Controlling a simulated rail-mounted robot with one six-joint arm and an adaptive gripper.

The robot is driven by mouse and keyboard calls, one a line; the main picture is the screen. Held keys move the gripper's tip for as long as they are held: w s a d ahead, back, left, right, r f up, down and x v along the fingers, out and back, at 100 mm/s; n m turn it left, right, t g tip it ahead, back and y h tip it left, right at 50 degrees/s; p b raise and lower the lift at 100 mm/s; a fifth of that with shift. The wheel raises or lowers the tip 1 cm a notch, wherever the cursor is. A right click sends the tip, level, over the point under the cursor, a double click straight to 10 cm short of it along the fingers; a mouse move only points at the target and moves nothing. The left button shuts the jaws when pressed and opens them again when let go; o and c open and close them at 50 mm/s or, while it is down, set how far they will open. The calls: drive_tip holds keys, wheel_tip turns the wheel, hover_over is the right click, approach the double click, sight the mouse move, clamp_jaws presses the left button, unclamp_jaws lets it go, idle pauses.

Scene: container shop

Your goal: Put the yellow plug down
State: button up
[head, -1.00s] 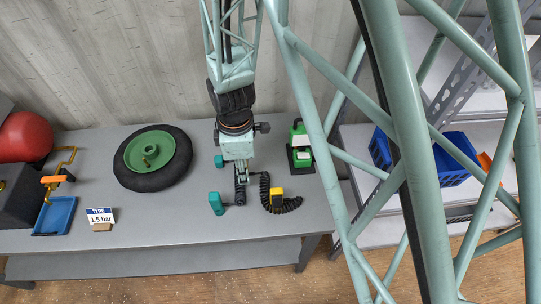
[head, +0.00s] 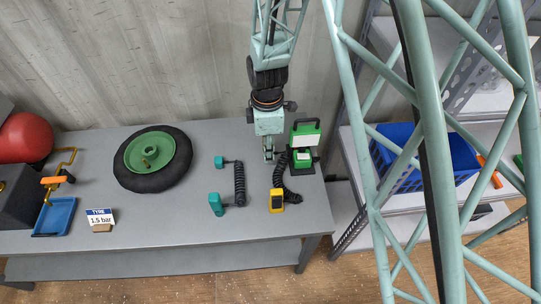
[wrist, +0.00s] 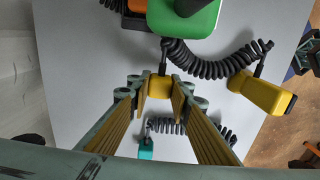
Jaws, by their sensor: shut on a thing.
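In the wrist view my gripper (wrist: 160,95) is shut on the yellow plug (wrist: 160,86), which sits between the two fingertips. A black coiled cord (wrist: 200,62) runs from the plug to a yellow handpiece (wrist: 262,92). In the head view my gripper (head: 268,156) is low over the right part of the grey table (head: 150,222), just left of a green and white device (head: 305,140). The plug does not show clearly there. I cannot tell whether it touches the table. The yellow handpiece (head: 277,201) lies nearer the front.
Two teal plugs, one behind (head: 219,161) and one in front (head: 215,204), are joined by a dark coil (head: 240,185) left of my gripper. A tyre with a green hub (head: 152,158) lies further left. Bare table lies between the tyre and the teal plugs.

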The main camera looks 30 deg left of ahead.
drive_tip(key=shift+w, duration=0.1)
drive_tip(key=shift+w+d+f, duration=0.1)
drive_tip(key=shift+w+f, duration=0.1)
drive_tip(key=shift+w, duration=0.4)
drive_tip(key=shift+f, duration=1.65)
drive_tip(key=shift+f+b, duration=0.35)
drive_tip(key=o, duration=1)
drive_tip(key=shift+r, duration=0.25)
drive_tip(key=shift+r+p, duration=0.6)
drive_tip(key=shift+r, duration=5.55)
